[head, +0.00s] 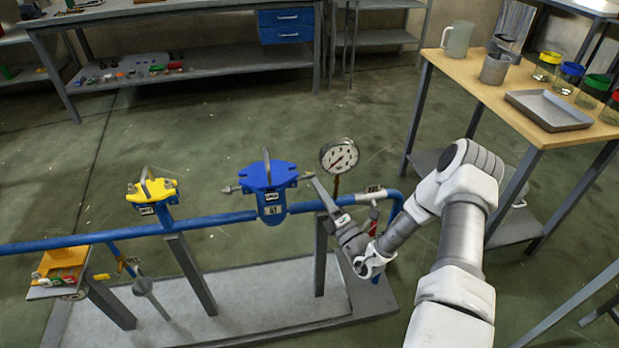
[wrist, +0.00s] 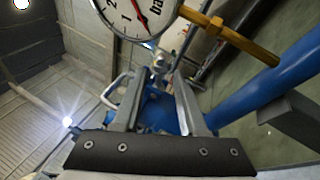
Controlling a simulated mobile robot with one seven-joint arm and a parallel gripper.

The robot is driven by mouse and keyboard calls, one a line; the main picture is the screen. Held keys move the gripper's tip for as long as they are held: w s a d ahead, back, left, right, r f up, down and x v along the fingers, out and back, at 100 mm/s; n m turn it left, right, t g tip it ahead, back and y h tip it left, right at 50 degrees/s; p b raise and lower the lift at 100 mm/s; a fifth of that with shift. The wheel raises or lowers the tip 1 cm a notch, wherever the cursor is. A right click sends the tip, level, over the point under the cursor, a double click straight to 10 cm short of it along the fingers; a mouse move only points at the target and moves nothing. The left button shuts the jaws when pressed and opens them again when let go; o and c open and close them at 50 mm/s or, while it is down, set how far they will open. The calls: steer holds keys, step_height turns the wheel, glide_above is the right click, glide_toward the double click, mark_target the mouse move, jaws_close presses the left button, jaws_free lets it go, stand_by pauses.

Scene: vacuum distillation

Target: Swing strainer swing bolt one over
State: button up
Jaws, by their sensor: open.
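The blue strainer (head: 270,205) sits in the blue pipe line, with a flat blue cover (head: 268,177) on top. A metal swing bolt (head: 229,188) sticks out on its left side. Another bolt end (head: 304,176) shows on the right side, close to my gripper (head: 319,187). I cannot tell which bolt is number one. In the wrist view my gripper (wrist: 157,85) is open, its two fingers apart. A metal bolt end (wrist: 159,64) shows between and just beyond the fingertips, with blue strainer body (wrist: 160,112) behind. I cannot tell whether the fingers touch it.
A pressure gauge (head: 339,156) stands just right of the strainer; it also looms close in the wrist view (wrist: 135,12), with a brass stem (wrist: 230,38). A yellow-topped fitting (head: 152,190) is on the pipe (head: 100,235) to the left. A wooden-topped table (head: 470,88) stands right.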

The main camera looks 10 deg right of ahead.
mark_target(309, 174)
steer(key=x, duration=0.5)
steer(key=shift+w+b, duration=0.2)
steer(key=shift+b, duration=0.15)
jaws_close()
